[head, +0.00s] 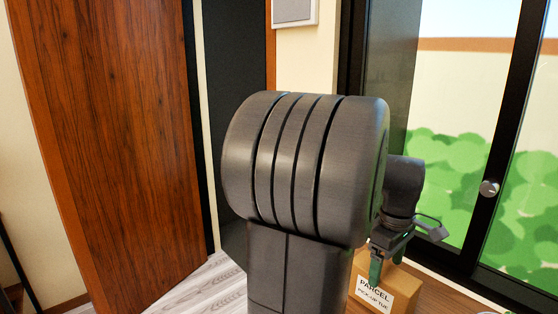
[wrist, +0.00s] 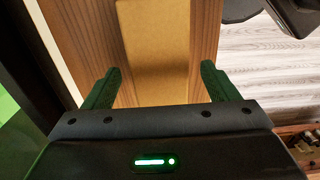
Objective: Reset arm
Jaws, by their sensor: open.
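My gripper (head: 377,272) is at the lower right of the head view, behind the large dark link of my arm. In the wrist view its two green fingers (wrist: 160,84) are wide apart with nothing gripped. A brown cardboard parcel (head: 400,288) with a white label reading "PARCEL PICK-UP TUE" is right by the fingers in the head view. In the wrist view the parcel (wrist: 155,45) lies beyond and between the fingertips. I cannot tell how much height separates them. My arm hides part of the parcel.
The parcel rests on a brown wooden surface (head: 430,290) beside a black-framed glass door (head: 508,130) with a round knob (head: 489,188). A brown wooden door (head: 110,130) stands at left. Pale plank floor (head: 215,290) shows between. A small shelf of items (wrist: 303,150) shows lower right.

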